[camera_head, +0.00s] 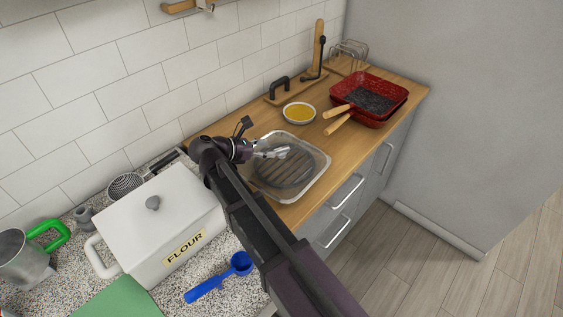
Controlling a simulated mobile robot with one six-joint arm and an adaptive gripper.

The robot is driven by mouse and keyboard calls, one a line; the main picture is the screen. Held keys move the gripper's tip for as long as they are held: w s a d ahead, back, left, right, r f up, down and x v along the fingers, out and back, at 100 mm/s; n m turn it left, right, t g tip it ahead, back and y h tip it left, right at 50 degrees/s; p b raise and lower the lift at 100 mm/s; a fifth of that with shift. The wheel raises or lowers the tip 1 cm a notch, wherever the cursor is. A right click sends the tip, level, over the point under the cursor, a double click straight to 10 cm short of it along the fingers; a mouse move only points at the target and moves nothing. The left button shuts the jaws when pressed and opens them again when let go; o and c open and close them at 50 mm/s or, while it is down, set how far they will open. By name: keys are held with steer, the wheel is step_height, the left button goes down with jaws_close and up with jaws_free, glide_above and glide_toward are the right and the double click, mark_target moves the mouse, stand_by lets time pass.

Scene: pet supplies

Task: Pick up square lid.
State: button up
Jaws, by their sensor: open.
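A square, silver-rimmed piece with rounded corners (318,172) lies on the wooden counter in the head view. Its middle looks dark and ribbed; I cannot tell whether it is a lid or a shallow pan. My gripper (279,153) is open over its upper left part, fingers pointing right. I cannot tell whether the fingers touch it. My arm covers its lower left side. A white flour box (150,262) stands left of my arm, with a flat white lid (135,215) and a grey knob on top.
A yellow-filled bowl (299,113) sits behind the square piece. Red square pans (383,84) with wooden handles stand at the far right. A tiled wall (130,75) runs behind. A blue scoop (222,277), a strainer (124,186) and a green-handled metal cup (22,262) surround the flour box.

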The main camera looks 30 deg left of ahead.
mark_target(280, 148)
steer(key=shift+b+x, duration=0.7)
steer(key=shift+x, duration=1.4)
steer(key=shift+s, duration=0.1)
